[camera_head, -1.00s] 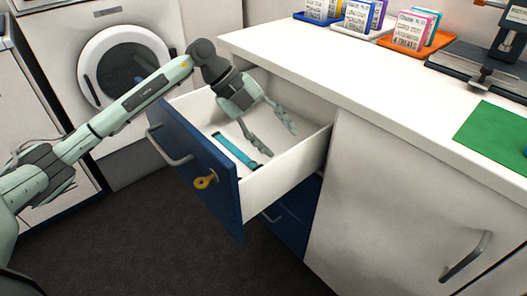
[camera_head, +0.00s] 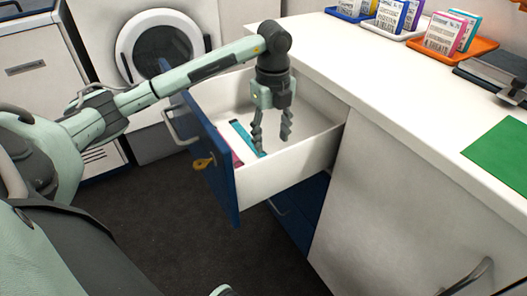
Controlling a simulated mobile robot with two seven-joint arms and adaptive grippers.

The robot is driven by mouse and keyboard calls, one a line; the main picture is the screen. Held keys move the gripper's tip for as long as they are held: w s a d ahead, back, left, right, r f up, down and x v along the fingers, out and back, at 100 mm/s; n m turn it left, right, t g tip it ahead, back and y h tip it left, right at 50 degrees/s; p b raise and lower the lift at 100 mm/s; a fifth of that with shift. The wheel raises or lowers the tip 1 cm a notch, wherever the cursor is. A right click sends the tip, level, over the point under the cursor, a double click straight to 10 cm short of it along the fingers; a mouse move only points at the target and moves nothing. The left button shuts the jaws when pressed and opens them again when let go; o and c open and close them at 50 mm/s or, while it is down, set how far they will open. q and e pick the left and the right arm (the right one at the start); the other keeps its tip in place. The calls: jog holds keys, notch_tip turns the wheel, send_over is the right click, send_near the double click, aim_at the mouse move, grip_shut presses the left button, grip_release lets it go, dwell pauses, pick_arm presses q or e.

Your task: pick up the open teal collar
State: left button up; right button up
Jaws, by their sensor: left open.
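The teal collar (camera_head: 241,134) lies flat as an open strip in the pulled-out drawer (camera_head: 290,165), near the blue drawer front. My left gripper (camera_head: 272,142) points straight down into the drawer, with its fingers apart and nothing between them. Its left finger overlaps the near end of the collar in the picture, and I cannot tell whether they touch. My right gripper is not in view.
A pink thing (camera_head: 237,159), mostly hidden, lies beside the collar against the drawer front. The white counter (camera_head: 355,65) is to the right, with trays of cards and a green mat (camera_head: 503,152).

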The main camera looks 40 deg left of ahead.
pick_arm(q)
jog(key=f, duration=0.4)
jog(key=a+f, duration=0.1)
jog(key=f, duration=0.1)
jog(key=shift+s+f, duration=0.2)
jog(key=shift+c, duration=0.3)
grip_shut()
